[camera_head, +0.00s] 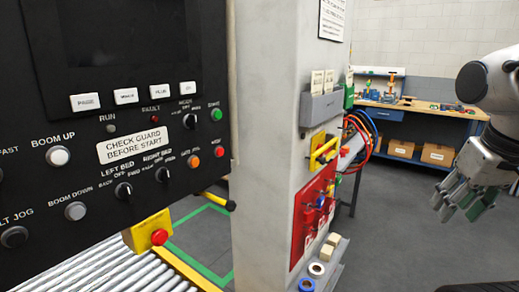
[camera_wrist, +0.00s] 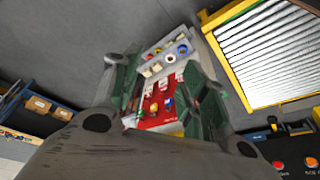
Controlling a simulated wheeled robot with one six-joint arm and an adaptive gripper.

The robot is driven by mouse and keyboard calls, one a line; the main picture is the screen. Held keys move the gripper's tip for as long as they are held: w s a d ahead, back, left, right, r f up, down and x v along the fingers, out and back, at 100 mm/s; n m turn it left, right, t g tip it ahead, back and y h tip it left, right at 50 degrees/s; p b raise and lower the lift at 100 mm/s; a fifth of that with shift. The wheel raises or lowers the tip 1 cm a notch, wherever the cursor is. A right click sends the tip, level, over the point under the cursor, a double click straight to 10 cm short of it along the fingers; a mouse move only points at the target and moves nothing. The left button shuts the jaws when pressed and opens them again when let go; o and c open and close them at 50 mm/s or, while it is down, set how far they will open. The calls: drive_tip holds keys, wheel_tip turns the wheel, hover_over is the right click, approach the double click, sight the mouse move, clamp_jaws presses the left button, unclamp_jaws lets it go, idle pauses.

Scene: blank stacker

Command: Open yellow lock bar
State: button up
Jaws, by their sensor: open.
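The yellow lock bar (camera_head: 323,152) runs across a yellow plate on the side of the grey column, above a red lockout board (camera_head: 312,215). My gripper (camera_head: 464,200) hangs at the right of the head view, apart from the column, with its fingers spread and nothing between them. In the wrist view my gripper's fingers (camera_wrist: 160,85) frame the red board (camera_wrist: 164,118), with small coloured locks and tags on it. I cannot make out the lock bar in the wrist view; my gripper may hide it.
A black control panel (camera_head: 100,235) and roller conveyor (camera_head: 85,278) stand at the left. Red and blue cables (camera_head: 357,130) hang beside the column. A blue workbench (camera_head: 425,125) with cardboard boxes is behind. Grey floor lies open between the column and my arm.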

drive_tip(key=r, duration=0.1)
drive_tip(key=m+t+y, duration=0.7)
drive_tip(key=y, duration=0.8)
approach(330, 162)
drive_tip(key=a+r, duration=0.1)
drive_tip(key=a, duration=0.2)
drive_tip(key=x, duration=0.7)
drive_tip(key=shift+s+a, duration=0.2)
drive_tip(key=shift+s, duration=0.15)
